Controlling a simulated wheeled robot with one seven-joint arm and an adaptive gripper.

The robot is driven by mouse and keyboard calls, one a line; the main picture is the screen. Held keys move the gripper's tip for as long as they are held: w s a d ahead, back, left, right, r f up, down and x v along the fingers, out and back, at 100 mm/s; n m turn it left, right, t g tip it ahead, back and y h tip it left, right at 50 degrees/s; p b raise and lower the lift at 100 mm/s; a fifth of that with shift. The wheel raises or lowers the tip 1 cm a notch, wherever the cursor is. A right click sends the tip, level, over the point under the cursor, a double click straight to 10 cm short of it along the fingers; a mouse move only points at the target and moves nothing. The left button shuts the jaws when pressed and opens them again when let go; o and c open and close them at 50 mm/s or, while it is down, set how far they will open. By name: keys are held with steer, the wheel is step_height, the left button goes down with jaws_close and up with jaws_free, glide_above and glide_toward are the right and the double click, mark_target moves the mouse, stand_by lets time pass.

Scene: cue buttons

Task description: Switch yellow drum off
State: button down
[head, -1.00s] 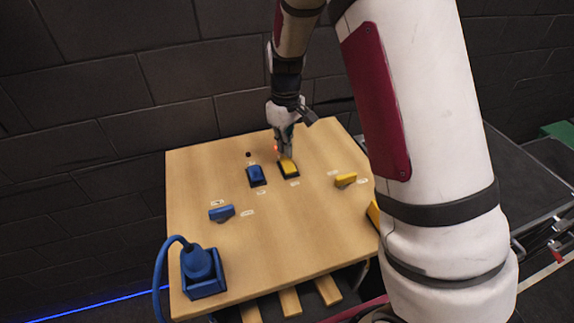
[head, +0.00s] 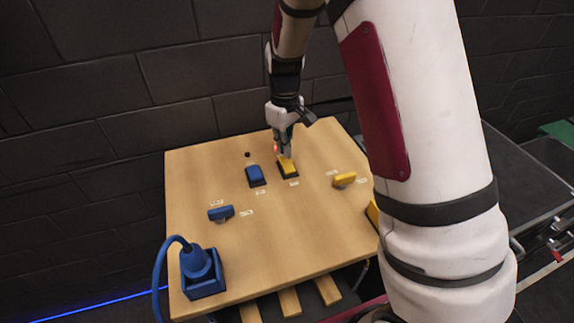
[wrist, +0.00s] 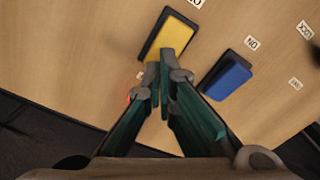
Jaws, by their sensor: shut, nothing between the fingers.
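A yellow rocker switch (head: 288,170) in a dark frame sits on the wooden board, right of a blue rocker switch. My gripper (head: 286,155) is shut and empty, pointing down at the far end of the yellow rocker. In the wrist view the yellow rocker (wrist: 175,35) lies just beyond my closed fingertips (wrist: 160,62), which overlap its near end. I cannot tell whether they touch it. A yellow turn handle (head: 345,179) sits further right on the board. No thing in view is clearly marked as a drum.
The blue rocker (head: 256,176) is close beside the yellow one; it also shows in the wrist view (wrist: 226,77). A blue turn handle (head: 221,213) and a blue plug with cable (head: 201,270) are on the wooden board (head: 290,235). A dark wall stands behind.

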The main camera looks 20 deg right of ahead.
steer(key=shift+f+b, duration=0.35)
steer(key=shift+f, duration=0.85)
stand_by(1.0)
steer(key=shift+r+p, duration=0.9)
steer(key=shift+r, duration=2.65)
step_height(320, 180, up, 10)
steer(key=m+t, duration=0.1)
steer(key=m, duration=0.1)
glide_above(285, 159)
steer(key=s, duration=0.6)
steer(key=s+r+m+t, duration=0.2)
steer(key=s+r+t, duration=0.1)
steer(key=s+r, duration=0.8)
steer(key=s+f+m+t, duration=0.1)
steer(key=s+m, duration=0.1)
steer(key=s, duration=0.9)
steer(key=shift+s+t, duration=0.25)
steer(key=shift+t, duration=0.05)
